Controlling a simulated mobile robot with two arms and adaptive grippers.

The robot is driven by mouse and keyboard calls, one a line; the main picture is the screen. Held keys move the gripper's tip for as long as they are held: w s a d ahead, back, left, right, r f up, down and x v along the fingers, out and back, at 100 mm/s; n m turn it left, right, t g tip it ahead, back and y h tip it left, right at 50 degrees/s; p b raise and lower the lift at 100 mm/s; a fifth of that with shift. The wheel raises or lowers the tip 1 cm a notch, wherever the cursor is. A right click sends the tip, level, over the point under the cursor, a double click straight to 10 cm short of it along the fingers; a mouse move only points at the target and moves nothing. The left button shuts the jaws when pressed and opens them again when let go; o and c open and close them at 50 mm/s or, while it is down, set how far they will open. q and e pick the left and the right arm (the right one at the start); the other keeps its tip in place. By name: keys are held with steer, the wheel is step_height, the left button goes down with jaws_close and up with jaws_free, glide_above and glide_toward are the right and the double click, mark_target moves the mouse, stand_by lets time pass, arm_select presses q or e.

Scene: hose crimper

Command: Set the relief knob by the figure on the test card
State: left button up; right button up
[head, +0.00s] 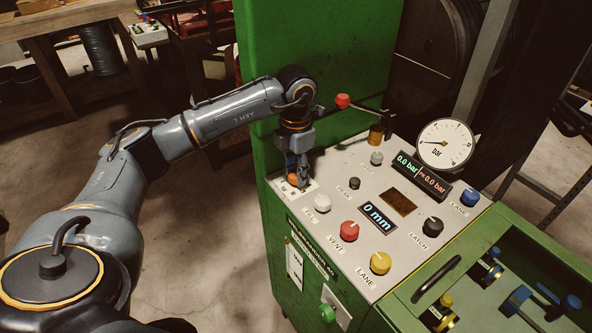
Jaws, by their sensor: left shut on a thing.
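My left gripper (297,176) points down at the left back corner of the grey control panel (330,228). It is shut on an orange knob (292,180), which sits on a pale plate with small print; I take this for the relief knob. The fingers hide part of the knob, and its setting cannot be read. A white card (295,262) hangs on the green front face below the panel. It may be the test card; its figure is too small to read. My right gripper is not in view.
White (322,202), red (349,230), yellow (380,262), black (432,225) and blue (470,197) knobs stand on the panel. The bar gauge (445,144), a bar readout (421,175) and a 0 mm display (377,218) are there too. A red-ended lever (343,101) stands behind.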

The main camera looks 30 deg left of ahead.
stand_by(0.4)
arm_select(q)
steer(key=o, duration=1.2)
steer(key=shift+c, duration=0.2)
step_height(320, 180, up, 12)
